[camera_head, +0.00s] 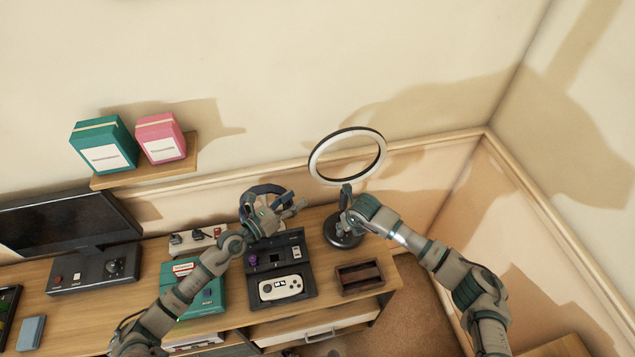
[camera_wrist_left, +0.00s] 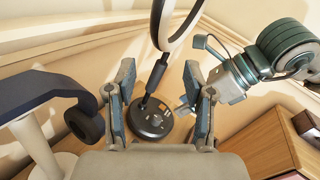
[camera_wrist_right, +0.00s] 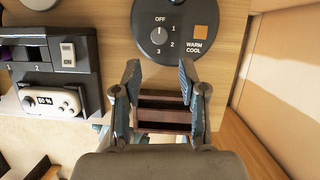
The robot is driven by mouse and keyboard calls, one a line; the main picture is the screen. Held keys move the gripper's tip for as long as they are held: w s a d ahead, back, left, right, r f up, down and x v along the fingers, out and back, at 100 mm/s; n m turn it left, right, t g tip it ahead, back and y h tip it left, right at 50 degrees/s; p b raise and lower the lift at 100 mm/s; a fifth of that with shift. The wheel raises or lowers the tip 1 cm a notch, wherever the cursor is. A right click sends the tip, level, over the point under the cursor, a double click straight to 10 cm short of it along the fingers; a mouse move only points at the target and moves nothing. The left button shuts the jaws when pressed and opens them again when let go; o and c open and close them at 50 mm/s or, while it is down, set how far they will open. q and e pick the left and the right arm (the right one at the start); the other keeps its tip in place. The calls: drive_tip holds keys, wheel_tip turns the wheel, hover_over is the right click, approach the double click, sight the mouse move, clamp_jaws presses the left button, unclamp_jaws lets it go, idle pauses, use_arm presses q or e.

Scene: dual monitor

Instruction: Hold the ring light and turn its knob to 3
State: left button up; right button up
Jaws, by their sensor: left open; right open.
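The ring light (camera_head: 347,156) stands upright at the back right of the desk on a round black base (camera_head: 343,238). My left gripper (camera_head: 290,207) is open and empty, left of the light. In the left wrist view the black pole (camera_wrist_left: 155,75) appears between its fingers, farther off. My right gripper (camera_head: 345,195) is open above the base, in front of the pole in the head view. In the right wrist view the base lies ahead of its fingertips.
A brown wooden tray (camera_head: 359,278) sits in front of the base. A black console with a white controller (camera_head: 281,287) stands left of it. Headphones on a stand (camera_head: 257,192) are behind my left gripper. A monitor (camera_head: 65,222) and teal machine (camera_head: 205,290) are farther left.

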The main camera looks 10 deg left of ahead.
sight(348, 241)
use_arm(q)
drive_tip(key=x, duration=1.1)
drive_tip(key=shift+w+d+f, duration=0.1)
drive_tip(key=shift+w+d, duration=0.15)
drive_tip(key=shift+w, duration=0.05)
drive_tip(key=shift+a, duration=0.15)
clamp_jaws()
use_arm(e)
drive_tip(key=shift+a, duration=0.1)
drive_tip(key=shift+o, duration=1.1)
drive_tip(key=shift+w+d+n, duration=0.2)
drive_tip(key=shift+d+n, duration=0.25)
drive_tip(key=shift+n, duration=0.55)
use_arm(q)
drive_tip(key=shift+f, duration=0.1)
drive_tip(key=shift+s, duration=0.1)
use_arm(e)
drive_tip(key=w+f+n, duration=0.1)
drive_tip(key=f+n, duration=0.1)
drive_tip(key=f, duration=0.1)
drive_tip(key=w+a+f+n+g+y, duration=0.1)
drive_tip(key=f+n, duration=0.2)
drive_tip(key=w+a+f+n+g+y, duration=0.1)
drive_tip(key=f+n, duration=0.2)
drive_tip(key=shift+a+f, duration=0.1)
drive_tip(key=shift+a, duration=0.1)
drive_tip(key=shift+s, duration=0.1)
